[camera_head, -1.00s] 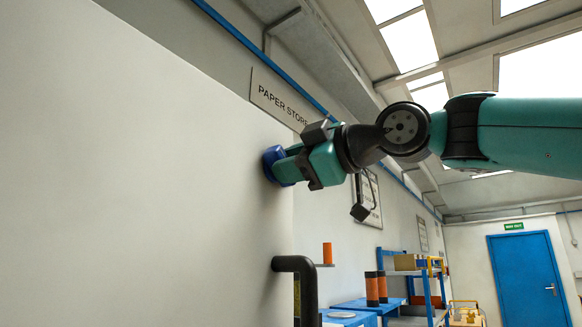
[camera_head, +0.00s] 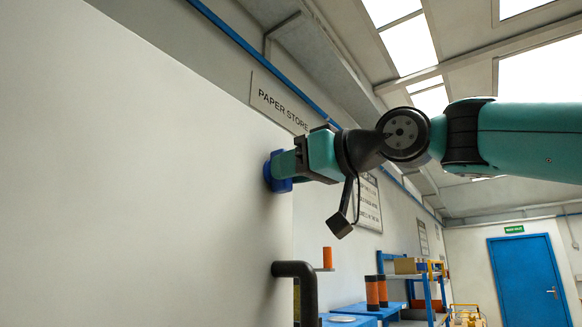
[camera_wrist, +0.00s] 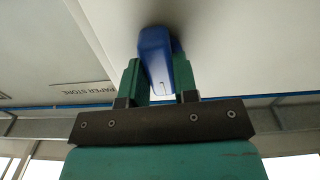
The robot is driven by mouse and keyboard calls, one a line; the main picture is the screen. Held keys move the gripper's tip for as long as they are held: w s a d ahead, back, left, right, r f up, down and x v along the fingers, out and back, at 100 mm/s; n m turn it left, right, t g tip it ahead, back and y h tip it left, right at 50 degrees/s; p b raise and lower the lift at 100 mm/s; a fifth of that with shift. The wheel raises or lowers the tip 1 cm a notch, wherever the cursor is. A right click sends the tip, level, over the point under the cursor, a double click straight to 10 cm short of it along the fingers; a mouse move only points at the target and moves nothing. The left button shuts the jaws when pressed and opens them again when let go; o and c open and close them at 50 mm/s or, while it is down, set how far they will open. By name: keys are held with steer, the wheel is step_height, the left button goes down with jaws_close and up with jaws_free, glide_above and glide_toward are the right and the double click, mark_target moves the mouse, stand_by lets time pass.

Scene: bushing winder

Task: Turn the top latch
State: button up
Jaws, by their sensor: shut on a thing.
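The top latch is a blue handle (camera_head: 274,172) on the pale cabinet face, near its right edge. My gripper (camera_head: 284,168) is at the latch, its green fingers against the blue part. In the wrist view the blue latch (camera_wrist: 157,60) sits between the two fingers of my gripper (camera_wrist: 159,82), and it looks tilted relative to the panel edge. The gripper is shut on it. The fingers hide part of the latch in the head view.
A black bar handle (camera_head: 297,285) stands out from the panel below the latch. A "PAPER STORE" sign (camera_head: 281,103) is on the wall behind. Blue tables (camera_head: 362,309) with orange cylinders and a blue door (camera_head: 523,278) are farther back.

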steer(key=shift+m, duration=0.5)
steer(key=o, duration=0.9)
steer(key=shift+b+v, duration=2.15)
steer(key=shift+v, duration=6.55)
steer(key=shift+f, duration=0.1)
